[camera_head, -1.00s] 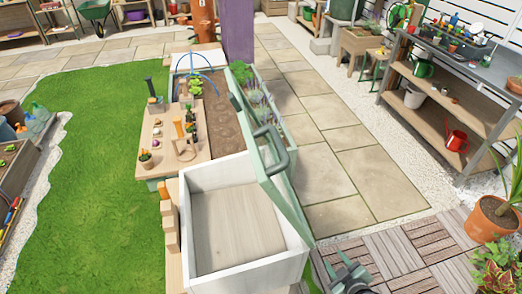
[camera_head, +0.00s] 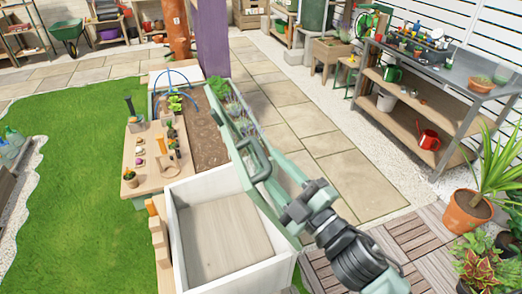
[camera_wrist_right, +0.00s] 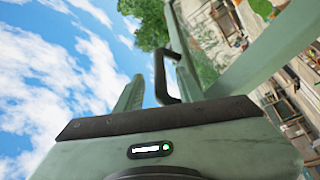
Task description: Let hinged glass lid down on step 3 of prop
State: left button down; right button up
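The glass lid (camera_head: 276,178) has a pale green frame and stands raised, tilted, along the right side of the white wooden box (camera_head: 181,252). Its dark bar handle (camera_head: 258,163) shows on the near face, and also in the right wrist view (camera_wrist_right: 161,72). My right gripper (camera_head: 303,199) is just right of the lid's lower part. In the wrist view my right gripper (camera_wrist_right: 158,97) has its fingers apart, with the handle appearing between or just beyond them; contact cannot be told. The stepped wooden prop (camera_head: 159,243) stands at the box's left side. My left gripper is not in view.
A wooden board (camera_head: 146,182) with small pots and tools lies left of the soil bed (camera_head: 206,140). A metal-topped potting bench (camera_head: 440,72) and a potted plant (camera_head: 466,214) stand right. Grass is open on the left, paving on the right.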

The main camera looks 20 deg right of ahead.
aim_at(262, 157)
jog(key=shift+p+x, duration=0.65)
jog(key=shift+x, duration=1.5)
grip_shut()
jog(key=shift+f, duration=0.1)
